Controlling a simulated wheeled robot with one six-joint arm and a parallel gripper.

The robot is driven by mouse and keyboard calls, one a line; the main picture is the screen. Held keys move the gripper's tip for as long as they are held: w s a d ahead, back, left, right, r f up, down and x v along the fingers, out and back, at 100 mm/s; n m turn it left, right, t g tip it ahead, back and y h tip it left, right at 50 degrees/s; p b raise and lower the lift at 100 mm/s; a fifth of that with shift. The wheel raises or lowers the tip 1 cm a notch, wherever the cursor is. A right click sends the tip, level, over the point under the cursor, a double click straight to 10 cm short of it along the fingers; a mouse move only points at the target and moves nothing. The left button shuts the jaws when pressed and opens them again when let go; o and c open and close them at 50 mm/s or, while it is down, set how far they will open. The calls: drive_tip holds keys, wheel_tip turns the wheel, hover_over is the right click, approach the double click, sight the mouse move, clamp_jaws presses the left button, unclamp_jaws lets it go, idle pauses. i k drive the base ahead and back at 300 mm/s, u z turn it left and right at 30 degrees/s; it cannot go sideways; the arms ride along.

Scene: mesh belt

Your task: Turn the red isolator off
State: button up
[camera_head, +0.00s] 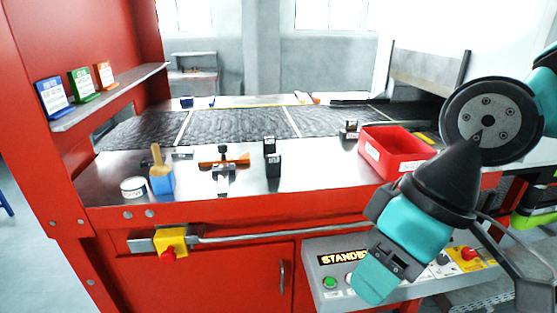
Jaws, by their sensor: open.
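A red rotary knob on a yellow plate (468,254), which looks like the isolator, sits at the right end of the grey control panel (325,285) on the machine's front. Its exact handle angle is too small to read. My gripper (377,279), turquoise and black, hangs in front of the panel, left of this knob and apart from it in the picture. It is open, with nothing seen in it, and it covers the panel's middle. The panel's display (343,257) reads "STAND" and is partly covered. A green button (330,283) shows below it.
A yellow box with a red button (171,242) sits left on the front rail. A red bin (394,152), black blocks (272,163), a brush (161,172) and a white tin (133,187) stand on the metal ledge. The mesh belt (240,124) runs behind. A grey bracket-like part shows lower right.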

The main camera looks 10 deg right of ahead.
sight(468, 253)
drive_tip(key=z, duration=1.25)
drive_tip(key=i, duration=0.4)
drive_tip(key=u, duration=0.05)
